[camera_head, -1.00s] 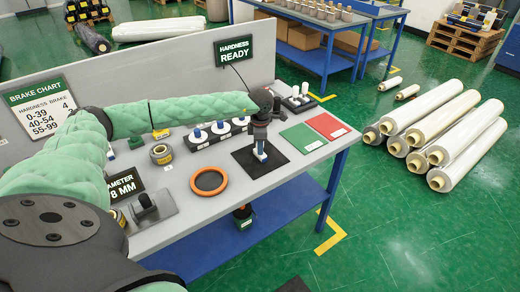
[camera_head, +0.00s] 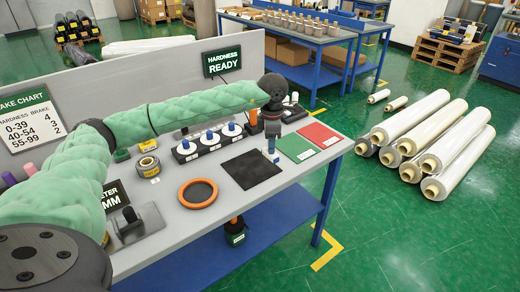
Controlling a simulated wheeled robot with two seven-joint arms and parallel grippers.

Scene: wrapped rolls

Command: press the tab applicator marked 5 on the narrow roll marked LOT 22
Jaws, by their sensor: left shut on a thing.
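My left gripper (camera_head: 271,128) reaches over the table from the left and is shut on a small blue-and-white tool (camera_head: 271,150), held upright near the right edge of the black mat (camera_head: 250,168). I cannot read a number on it, nor tell whether its tip touches anything. Several white knobs with blue tops stand in a black rack (camera_head: 210,142) left of the gripper. Two small pale rolls (camera_head: 378,96) lie on the floor by the larger wrapped rolls (camera_head: 412,120). No LOT 22 mark is readable. My right gripper is not in view.
Green (camera_head: 297,148) and red (camera_head: 319,134) sheets lie right of the mat. An orange ring (camera_head: 197,193) lies to its left. A HARDNESS READY sign (camera_head: 224,62) stands behind, against the grey partition (camera_head: 150,75). The floor between the table and the rolls is clear.

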